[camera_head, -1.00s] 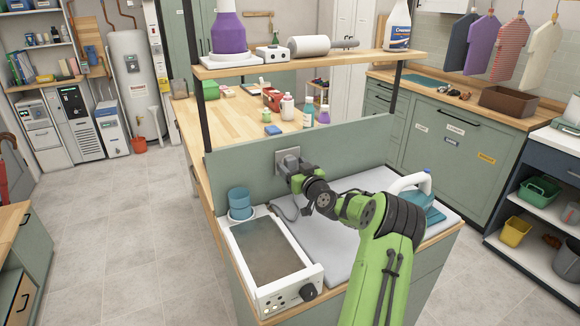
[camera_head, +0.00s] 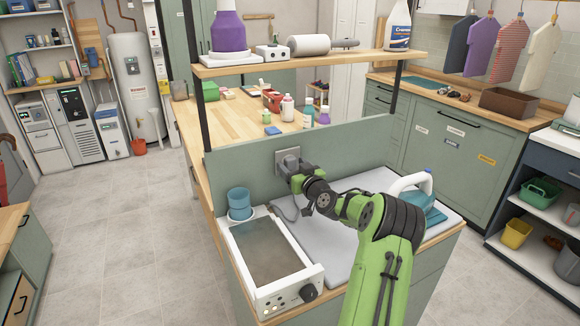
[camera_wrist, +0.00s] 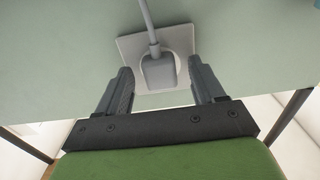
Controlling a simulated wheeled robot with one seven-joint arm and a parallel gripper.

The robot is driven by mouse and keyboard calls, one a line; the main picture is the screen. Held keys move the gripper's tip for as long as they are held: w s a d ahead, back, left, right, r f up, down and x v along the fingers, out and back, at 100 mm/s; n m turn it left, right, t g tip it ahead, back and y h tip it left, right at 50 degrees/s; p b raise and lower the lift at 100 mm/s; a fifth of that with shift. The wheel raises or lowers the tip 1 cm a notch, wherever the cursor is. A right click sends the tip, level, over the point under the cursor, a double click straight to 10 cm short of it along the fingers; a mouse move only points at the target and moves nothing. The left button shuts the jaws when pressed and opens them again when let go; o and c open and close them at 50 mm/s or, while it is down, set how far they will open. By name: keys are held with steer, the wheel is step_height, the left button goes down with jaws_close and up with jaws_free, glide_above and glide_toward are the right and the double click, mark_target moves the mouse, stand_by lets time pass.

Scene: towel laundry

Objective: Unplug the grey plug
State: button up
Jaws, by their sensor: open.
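The grey plug (camera_wrist: 158,70) sits in a wall plate (camera_wrist: 128,48) on the green back panel, with its grey cord running from it. My gripper (camera_wrist: 162,86) is open in the wrist view, with one finger on each side of the plug and visible gaps to it. In the head view my gripper (camera_head: 296,176) is at the wall plate (camera_head: 287,160) and hides the plug. The cord (camera_head: 289,212) hangs below my gripper towards the worktop.
A white-framed appliance with a knob (camera_head: 270,258) and a blue cup (camera_head: 239,200) stand left of my arm. A wooden shelf (camera_head: 290,62) spans above the panel.

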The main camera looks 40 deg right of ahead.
jaws_close()
steer(key=shift+s+f, duration=0.1)
steer(key=shift+s, duration=0.05)
steer(key=shift+s+a+b, duration=0.2)
steer(key=shift+s+b, duration=0.25)
steer(key=shift+b, duration=0.05)
steer(key=shift+b+v, duration=1.8)
steer(key=shift+v, duration=0.55)
